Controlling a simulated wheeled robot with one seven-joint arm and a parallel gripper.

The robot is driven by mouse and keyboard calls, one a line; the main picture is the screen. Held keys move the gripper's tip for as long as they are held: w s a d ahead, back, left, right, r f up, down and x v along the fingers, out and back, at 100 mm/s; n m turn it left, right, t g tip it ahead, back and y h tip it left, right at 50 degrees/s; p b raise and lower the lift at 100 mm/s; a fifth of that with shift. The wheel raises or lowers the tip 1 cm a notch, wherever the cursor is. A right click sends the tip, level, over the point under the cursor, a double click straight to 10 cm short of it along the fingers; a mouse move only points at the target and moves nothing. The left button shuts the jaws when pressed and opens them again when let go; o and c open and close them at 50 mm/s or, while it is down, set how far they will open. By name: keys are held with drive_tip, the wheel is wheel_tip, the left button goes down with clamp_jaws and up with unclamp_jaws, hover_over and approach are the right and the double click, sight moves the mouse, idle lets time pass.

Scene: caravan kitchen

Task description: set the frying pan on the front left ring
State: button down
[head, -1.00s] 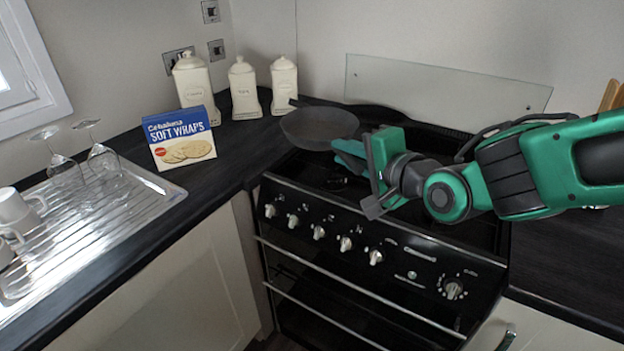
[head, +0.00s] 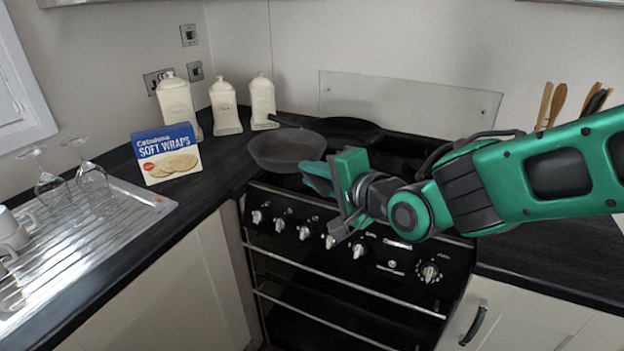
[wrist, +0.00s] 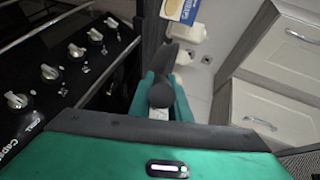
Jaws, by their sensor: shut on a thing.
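The grey frying pan (head: 287,150) is in the head view, over the front left part of the black cooker (head: 345,255). My gripper (head: 318,178) is to the right of the pan and shut on its handle. In the wrist view the dark handle end (wrist: 160,96) shows between the teal fingers. The front left ring is hidden under the pan. I cannot tell whether the pan's base touches the hob or is slightly above it.
A second, black pan (head: 345,130) sits at the back left of the hob. A soft wraps box (head: 167,154) and three cream canisters (head: 224,107) stand on the left worktop. A glass splashback (head: 410,104) is behind. Wooden utensils (head: 556,103) stand at the right.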

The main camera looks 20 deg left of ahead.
drive_tip(key=shift+s+a+r, duration=0.1)
drive_tip(key=shift+a, duration=0.1)
drive_tip(key=w+d+f, duration=0.1)
drive_tip(key=w+f, duration=0.1)
drive_tip(key=w, duration=0.1)
drive_tip(key=w+d+f, duration=0.1)
drive_tip(key=w+f, duration=0.1)
drive_tip(key=w, duration=0.2)
drive_tip(key=w+d+f, duration=0.1)
drive_tip(key=w+f, duration=0.2)
drive_tip(key=shift+w+d, duration=0.4)
drive_tip(key=shift+f, duration=2.05)
drive_tip(key=c, duration=1.7)
unclamp_jaws()
drive_tip(key=shift+f, duration=0.1)
drive_tip(key=shift+o, duration=0.2)
drive_tip(key=v, duration=1.2)
drive_tip(key=shift+d, duration=0.1)
